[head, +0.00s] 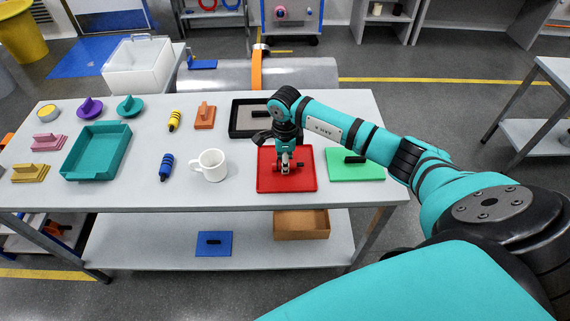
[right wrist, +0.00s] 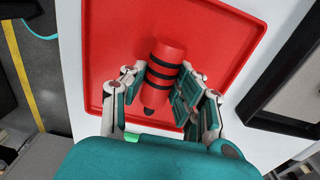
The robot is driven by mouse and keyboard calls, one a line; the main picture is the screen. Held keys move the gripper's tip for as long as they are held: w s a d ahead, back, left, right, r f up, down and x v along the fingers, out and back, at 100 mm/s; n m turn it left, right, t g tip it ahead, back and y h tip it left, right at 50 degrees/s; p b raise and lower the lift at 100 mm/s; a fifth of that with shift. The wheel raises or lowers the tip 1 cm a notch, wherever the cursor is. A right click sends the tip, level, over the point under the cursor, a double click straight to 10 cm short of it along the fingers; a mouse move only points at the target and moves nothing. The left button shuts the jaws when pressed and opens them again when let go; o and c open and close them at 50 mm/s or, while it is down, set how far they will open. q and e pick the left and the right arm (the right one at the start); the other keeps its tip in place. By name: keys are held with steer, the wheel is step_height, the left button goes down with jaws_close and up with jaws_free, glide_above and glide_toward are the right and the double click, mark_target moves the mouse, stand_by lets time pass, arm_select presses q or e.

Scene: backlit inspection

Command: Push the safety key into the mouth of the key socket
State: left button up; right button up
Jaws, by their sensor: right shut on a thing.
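My right gripper (head: 286,167) points down over the red tray (head: 302,184) on the table. In the right wrist view its fingers (right wrist: 160,92) are closed on both sides of a red cylinder (right wrist: 172,50) with black bands and a dark tip. The cylinder lies on its side at the tray's surface; I cannot tell whether it touches the tray. No thing in these frames is clearly a safety key or a key socket. My left gripper is not in view.
Right of the red tray lies a green board (head: 362,171) with a black handle; a black tray (head: 247,128) is behind. Left stand a white mug (head: 211,165), blue cylinder (head: 166,165), yellow cylinder (head: 174,121) and teal tray (head: 97,151). Bare tabletop shows between them.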

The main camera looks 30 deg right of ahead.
jaws_close()
steer(key=shift+r, duration=0.15)
steer(key=shift+r+b, duration=0.5)
steer(key=shift+r, duration=0.1)
steer(key=shift+s+d+r+b, duration=0.15)
steer(key=shift+r+b, duration=0.15)
steer(key=shift+r, duration=0.2)
steer(key=shift+s+d+r+b, duration=0.15)
steer(key=shift+r+b, duration=0.15)
steer(key=shift+r, duration=0.15)
steer(key=s+d+b, duration=0.1)
steer(key=s, duration=0.3)
steer(key=s+d+r+b, duration=0.1)
steer(key=s+d+b, duration=0.1)
steer(key=s, duration=0.3)
steer(key=s+d+b, duration=0.1)
steer(key=s+d, duration=0.1)
steer(key=s, duration=0.2)
steer(key=shift+s+d+r, duration=0.2)
steer(key=shift+s, duration=0.05)
steer(key=shift+s+d+r+b, duration=0.1)
steer(key=shift+s+b, duration=0.25)
